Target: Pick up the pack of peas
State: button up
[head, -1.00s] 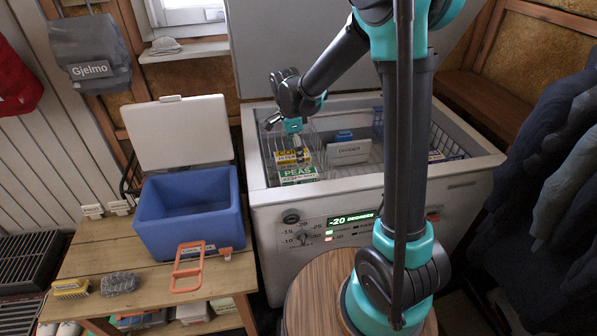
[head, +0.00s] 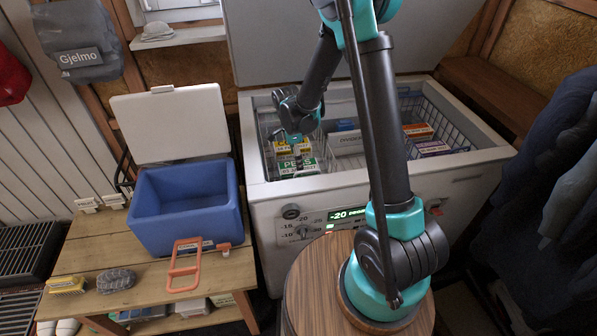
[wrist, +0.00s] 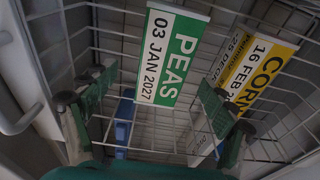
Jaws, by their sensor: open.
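The pack of peas (head: 298,167) lies in the front left of the open freezer, with a green and white label. In the wrist view its label (wrist: 172,58) reads PEAS, 03 JAN 2027. My gripper (head: 297,152) is low over the freezer's left part, just behind and above the peas label. In the wrist view my gripper (wrist: 155,103) is open, with one finger at the left and one at the right. The peas label shows beyond the fingers, between them in the picture. I cannot tell whether any finger touches it.
A yellow corn pack (wrist: 258,62) lies close beside the peas. A white divider (head: 346,143), wire basket (head: 458,118) and freezer rim (head: 390,172) bound the space. A blue open cooler (head: 187,213) stands on the wooden table (head: 140,262) at left.

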jog(key=shift+w+d+f, duration=0.1)
jog(key=shift+f, duration=0.95)
jog(key=shift+w+d+f, duration=0.15)
jog(key=shift+f, duration=0.85)
jog(key=shift+w+d+f, duration=0.1)
jog(key=shift+f, duration=0.95)
jog(key=c, duration=1.6)
jog(key=shift+r, duration=0.1)
